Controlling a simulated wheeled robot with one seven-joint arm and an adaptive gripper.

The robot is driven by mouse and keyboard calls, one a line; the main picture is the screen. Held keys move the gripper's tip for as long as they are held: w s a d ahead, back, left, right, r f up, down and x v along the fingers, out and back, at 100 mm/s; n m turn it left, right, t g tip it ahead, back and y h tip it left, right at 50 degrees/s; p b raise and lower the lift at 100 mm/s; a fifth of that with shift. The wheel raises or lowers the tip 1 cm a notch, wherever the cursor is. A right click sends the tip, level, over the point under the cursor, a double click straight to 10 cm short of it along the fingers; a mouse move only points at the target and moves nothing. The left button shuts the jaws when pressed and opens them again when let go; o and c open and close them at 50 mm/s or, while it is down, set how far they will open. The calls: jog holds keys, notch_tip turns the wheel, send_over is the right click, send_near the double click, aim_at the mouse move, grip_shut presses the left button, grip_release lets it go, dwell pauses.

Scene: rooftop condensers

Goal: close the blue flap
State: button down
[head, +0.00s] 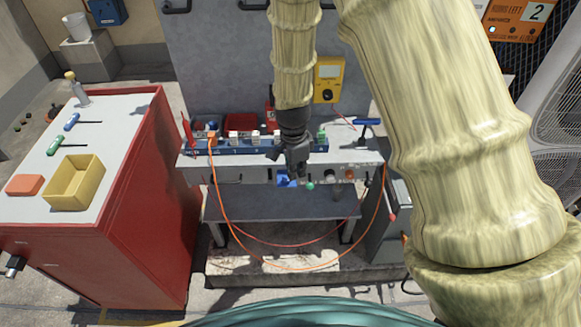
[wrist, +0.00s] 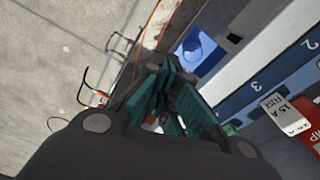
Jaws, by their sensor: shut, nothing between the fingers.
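The blue flap (head: 286,181) shows as a small bright blue piece low on the front of the grey bench panel, just below and left of my gripper (head: 297,168). In the wrist view, a bright blue square part with a round darker centre (wrist: 198,48) lies beyond the fingers, up and to the right. I cannot tell which of it is flap and which is socket, or how far the flap stands open. My gripper, with teal fingers (wrist: 165,100) in the wrist view, is shut and empty. It looks close to the blue part; contact cannot be told.
A blue rail (head: 240,146) with labelled blocks runs along the bench behind my gripper. An orange cable (head: 222,205) loops down in front. A red cabinet (head: 150,235) with a yellow tray (head: 75,203) stands at the left. A yellow meter (head: 327,78) hangs behind.

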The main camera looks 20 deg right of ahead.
jog(key=w+a+r+m, duration=0.1)
jog(key=w+r+m, duration=0.3)
jog(key=r, duration=0.5)
jog(key=shift+s+d+f+p, duration=0.1)
jog(key=shift+f+p, duration=1)
jog(key=shift+f, duration=2.3)
jog(key=shift+d+f+p, duration=0.1)
jog(key=shift+f+p, duration=1)
jog(key=shift+f, duration=2.25)
